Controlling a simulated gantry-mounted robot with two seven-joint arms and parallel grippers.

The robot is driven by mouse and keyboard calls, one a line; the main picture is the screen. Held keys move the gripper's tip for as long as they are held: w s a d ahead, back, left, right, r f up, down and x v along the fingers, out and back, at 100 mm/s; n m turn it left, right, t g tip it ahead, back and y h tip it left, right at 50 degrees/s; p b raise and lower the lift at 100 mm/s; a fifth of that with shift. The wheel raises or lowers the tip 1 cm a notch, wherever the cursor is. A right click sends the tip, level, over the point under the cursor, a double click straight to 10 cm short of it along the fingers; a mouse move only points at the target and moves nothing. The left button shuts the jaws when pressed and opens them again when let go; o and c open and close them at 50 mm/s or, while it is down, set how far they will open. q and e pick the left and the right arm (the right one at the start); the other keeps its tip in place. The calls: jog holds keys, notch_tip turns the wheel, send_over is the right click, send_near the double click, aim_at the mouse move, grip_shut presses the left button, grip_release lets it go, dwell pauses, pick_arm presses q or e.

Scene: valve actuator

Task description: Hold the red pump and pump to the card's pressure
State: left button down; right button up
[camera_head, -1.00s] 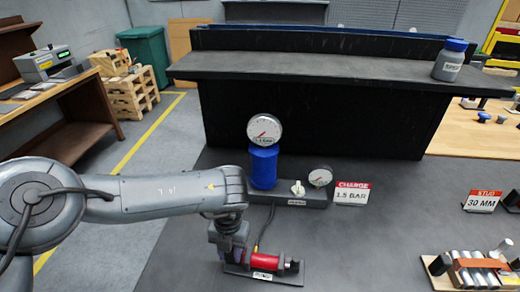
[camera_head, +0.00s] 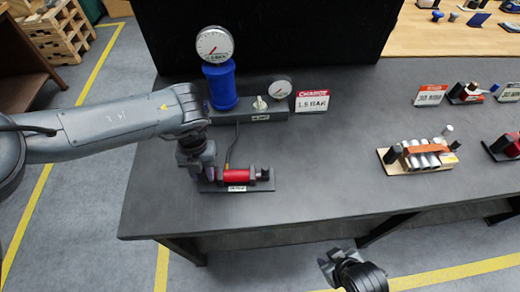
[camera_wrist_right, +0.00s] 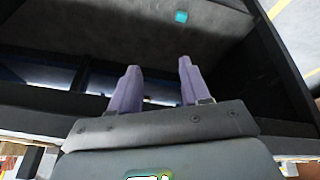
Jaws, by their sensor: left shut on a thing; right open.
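The red pump (camera_head: 237,176) lies on a dark base plate on the bench in the head view. My left gripper (camera_head: 207,176) is shut on the pump's left end, its fingertips partly hidden. A hose runs from the pump to a dark block (camera_head: 247,115). On it stand a blue cylinder (camera_head: 222,88) with a large gauge (camera_head: 214,44), a knob (camera_head: 260,103) and a small gauge (camera_head: 281,88). The card (camera_head: 312,100) reads CHARGE 1.5 BAR. My right gripper (camera_head: 328,264) is off the bench's front edge; its open, empty fingers show in the right wrist view (camera_wrist_right: 157,85).
A wooden tray of silver cylinders (camera_head: 420,156) stands at the right, with another card (camera_head: 430,95) behind it. The bench (camera_head: 330,170) is clear between pump and tray. A dark raised wall (camera_head: 280,40) stands behind the block.

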jog(key=w+a+f+n+t+y, duration=0.1)
jog(key=a+f+n+y, duration=0.2)
jog(key=n, duration=0.8)
jog(key=w+a+f+n+t+y, duration=0.15)
jog(key=a+f+n, duration=0.25)
jog(key=n, duration=0.7)
jog(key=s+d+f+n+g+y, duration=0.5)
jog(key=s+n, duration=0.5)
jog(key=n, duration=0.5)
jog(key=w+a+r+n+g+y, duration=0.1)
jog(key=w+a+r+n+y, duration=0.15)
jog(key=w+r+n, duration=0.4)
jog(key=w+a+r+n+g+y, duration=0.1)
jog(key=w+a+r+n+y, duration=0.15)
jog(key=r, duration=0.65)
jog(key=w+a+r+n+g+y, duration=0.1)
jog(key=w+a+r+n+y, duration=0.15)
jog(key=r+n, duration=0.4)
jog(key=m+t, duration=0.7)
send_near(265, 167)
jog(key=shift+s+d+f+g, duration=0.15)
jog(key=shift+d, duration=0.2)
jog(key=shift+s+d+f+g, duration=0.1)
jog(key=shift+s+d+f, duration=0.1)
jog(key=shift+d, duration=0.15)
jog(key=shift+w+a, duration=0.2)
jog(key=shift+w, duration=0.1)
jog(key=x, duration=1.1)
